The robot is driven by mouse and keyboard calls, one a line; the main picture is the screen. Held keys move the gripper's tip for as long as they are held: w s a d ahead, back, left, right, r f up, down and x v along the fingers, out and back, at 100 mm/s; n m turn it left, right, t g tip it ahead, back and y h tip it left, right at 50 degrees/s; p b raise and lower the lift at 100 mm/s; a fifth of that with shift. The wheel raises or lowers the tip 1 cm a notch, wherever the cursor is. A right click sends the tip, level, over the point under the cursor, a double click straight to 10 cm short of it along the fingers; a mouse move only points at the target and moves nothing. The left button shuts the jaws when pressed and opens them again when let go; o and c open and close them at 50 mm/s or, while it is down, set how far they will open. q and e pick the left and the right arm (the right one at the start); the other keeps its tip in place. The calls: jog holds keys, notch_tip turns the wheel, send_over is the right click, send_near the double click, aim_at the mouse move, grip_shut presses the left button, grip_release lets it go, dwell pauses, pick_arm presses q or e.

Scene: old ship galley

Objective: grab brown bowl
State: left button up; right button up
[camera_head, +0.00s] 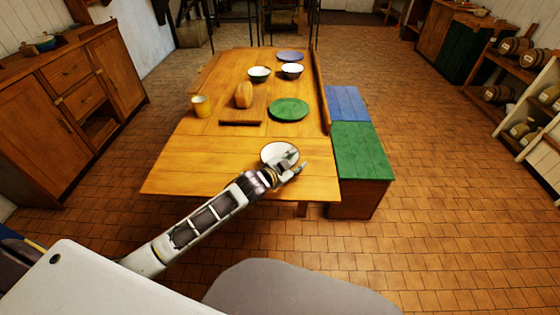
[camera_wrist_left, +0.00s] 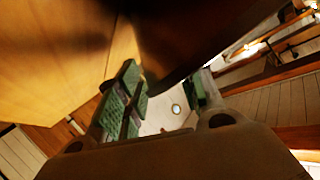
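A bowl with a pale inside (camera_head: 272,150) is at the near end of the wooden table, partly hidden by my left gripper. Its outer colour does not show clearly in the head view. My left gripper (camera_head: 297,161) is at the bowl's near right side, with its fingers apart. In the left wrist view the green-padded fingers (camera_wrist_left: 163,95) are spread, and a blurred dark brown shape (camera_wrist_left: 185,35), perhaps the bowl's outside, is very close in front of them. I cannot tell whether they touch it. My right gripper is not in view.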

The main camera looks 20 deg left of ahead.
pick_arm(q)
grip_shut()
jog(key=shift+r, duration=0.1)
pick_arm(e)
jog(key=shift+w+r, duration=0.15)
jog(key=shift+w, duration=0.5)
pick_arm(q)
jog(key=shift+r, duration=0.45)
notch_tip(320, 180, up, 8)
jog(key=shift+f+p, duration=0.1)
jog(key=shift+p, duration=0.65)
jog(key=shift+r, duration=0.6)
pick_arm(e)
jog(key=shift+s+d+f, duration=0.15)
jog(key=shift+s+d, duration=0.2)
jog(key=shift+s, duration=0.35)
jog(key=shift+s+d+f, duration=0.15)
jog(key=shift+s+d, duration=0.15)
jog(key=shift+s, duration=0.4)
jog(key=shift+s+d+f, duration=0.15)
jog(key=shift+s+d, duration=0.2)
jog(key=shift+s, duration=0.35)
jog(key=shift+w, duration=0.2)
